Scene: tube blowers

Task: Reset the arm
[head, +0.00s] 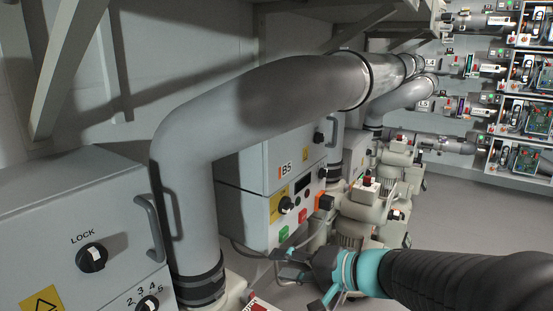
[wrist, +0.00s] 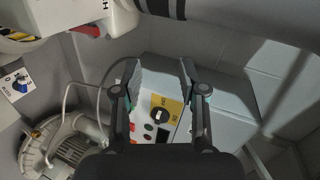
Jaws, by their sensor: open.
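My gripper (head: 284,263) shows in the head view at the lower middle, at the end of my dark arm with teal rings, which comes in from the right. In the wrist view my gripper (wrist: 164,72) has its two fingers spread apart with nothing between them. The fingers point toward a grey control box (wrist: 220,95) with a black knob (wrist: 160,113) on a yellow label. In the head view the gripper is low, near the front of the grey box marked B5 (head: 287,168). I cannot tell whether it touches anything there.
A thick grey pipe (head: 270,95) bends down between box B5 and a box with a LOCK knob (head: 92,257) at left. Blower machines (head: 362,212) stand behind my arm. Racks with circuit boards (head: 525,120) are at far right. Open floor (head: 470,215) lies right of the blowers.

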